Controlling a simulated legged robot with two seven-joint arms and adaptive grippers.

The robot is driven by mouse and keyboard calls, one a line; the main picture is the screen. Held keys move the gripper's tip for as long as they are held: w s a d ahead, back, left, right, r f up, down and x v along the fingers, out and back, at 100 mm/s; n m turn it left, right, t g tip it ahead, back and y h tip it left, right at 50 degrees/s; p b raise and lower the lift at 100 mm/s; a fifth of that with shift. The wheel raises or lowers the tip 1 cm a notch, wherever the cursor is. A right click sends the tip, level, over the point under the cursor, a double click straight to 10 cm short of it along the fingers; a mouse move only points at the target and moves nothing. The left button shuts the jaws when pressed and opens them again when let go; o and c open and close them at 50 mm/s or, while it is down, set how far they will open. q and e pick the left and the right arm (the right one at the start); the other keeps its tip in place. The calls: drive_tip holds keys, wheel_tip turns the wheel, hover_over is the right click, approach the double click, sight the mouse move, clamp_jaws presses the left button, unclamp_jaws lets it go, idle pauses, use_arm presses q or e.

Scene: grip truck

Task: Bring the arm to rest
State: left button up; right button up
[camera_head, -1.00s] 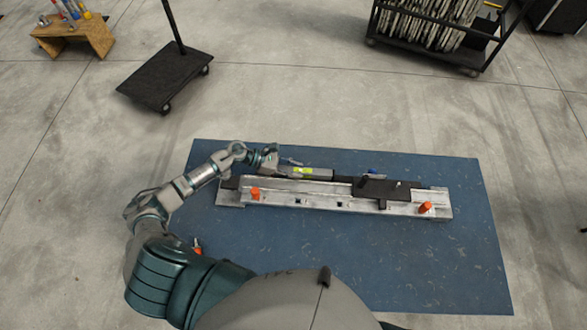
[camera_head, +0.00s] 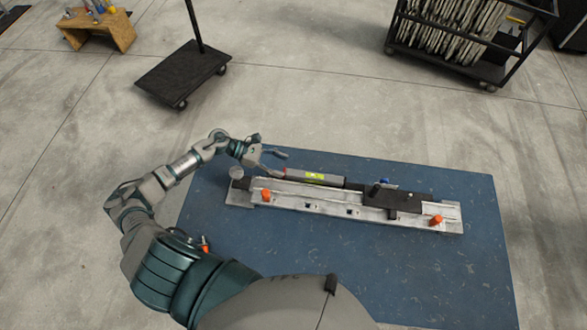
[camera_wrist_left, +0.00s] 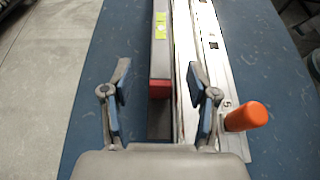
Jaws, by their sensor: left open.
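My left gripper (camera_head: 272,164) is open and empty at the left end of a long metal rail fixture (camera_head: 333,205). In the left wrist view its two fingers (camera_wrist_left: 160,100) stand wide apart. A grey cylindrical tool (camera_head: 312,177) with a yellow-green label lies along the back of the rail. My left arm reaches out from the lower left, bent at the elbow. My right gripper does not show.
The fixture lies on a blue mat (camera_head: 300,255). It carries orange knobs (camera_head: 436,220) and a black block (camera_head: 392,198). A black platform cart (camera_head: 180,72), a wooden stool (camera_head: 100,32) and a black rack (camera_head: 465,45) stand behind on grey floor. Floor left of the mat is clear.

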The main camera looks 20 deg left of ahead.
use_arm(q)
drive_tip(key=shift+v, duration=1.15)
